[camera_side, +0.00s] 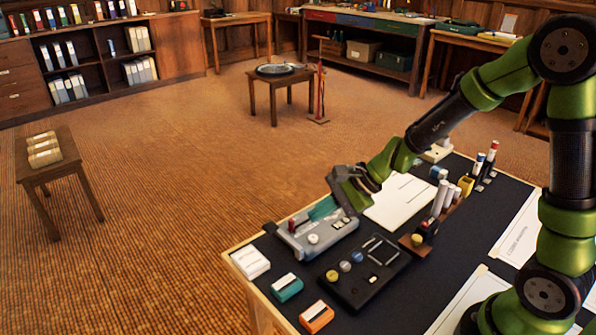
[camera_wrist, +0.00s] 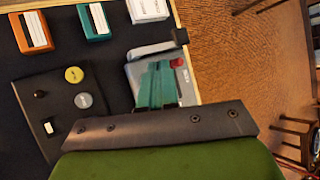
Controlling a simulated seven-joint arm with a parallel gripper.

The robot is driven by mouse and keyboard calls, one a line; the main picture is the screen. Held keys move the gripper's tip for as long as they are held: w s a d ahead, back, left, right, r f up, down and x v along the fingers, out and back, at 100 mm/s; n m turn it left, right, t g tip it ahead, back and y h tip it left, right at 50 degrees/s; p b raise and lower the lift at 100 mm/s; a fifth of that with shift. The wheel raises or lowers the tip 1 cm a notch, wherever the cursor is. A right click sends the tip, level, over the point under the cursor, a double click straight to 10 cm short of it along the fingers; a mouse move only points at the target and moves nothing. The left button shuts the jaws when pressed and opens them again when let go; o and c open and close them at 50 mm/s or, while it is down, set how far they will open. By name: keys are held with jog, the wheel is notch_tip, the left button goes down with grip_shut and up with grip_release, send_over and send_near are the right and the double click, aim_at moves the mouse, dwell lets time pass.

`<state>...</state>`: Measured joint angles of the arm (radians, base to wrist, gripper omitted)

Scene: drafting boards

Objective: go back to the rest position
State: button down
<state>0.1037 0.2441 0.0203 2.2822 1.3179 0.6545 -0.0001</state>
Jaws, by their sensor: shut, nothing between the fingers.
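My gripper (camera_side: 351,190) hangs over the far edge of the drafting table, just above a grey device (camera_side: 327,230) with a red button. Its fingers are teal and shut, with nothing seen between them. In the wrist view the teal fingers (camera_wrist: 155,85) reach over the same grey device (camera_wrist: 178,65). I cannot tell whether the fingertips touch the device.
A black tray (camera_side: 352,289) with knobs lies in front of the grey device. White, teal (camera_side: 286,287) and orange (camera_side: 316,316) boxes line the left edge. White paper (camera_side: 402,203) and a wooden holder (camera_side: 428,240) with upright tubes stand to the right.

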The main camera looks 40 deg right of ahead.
jog(key=s+d+r+n+h, duration=0.2)
jog(key=s+r+n, duration=0.5)
jog(key=s, duration=0.1)
jog(key=s+d+r+n+t+h, duration=0.1)
jog(key=s+d+r+n+h, duration=0.1)
jog(key=s+r+n, duration=0.4)
jog(key=shift+s+r+n, duration=0.4)
jog(key=shift+s+r, duration=0.35)
jog(key=shift+s, duration=0.5)
jog(key=c, duration=1.8)
grip_release()
jog(key=shift+c, duration=0.2)
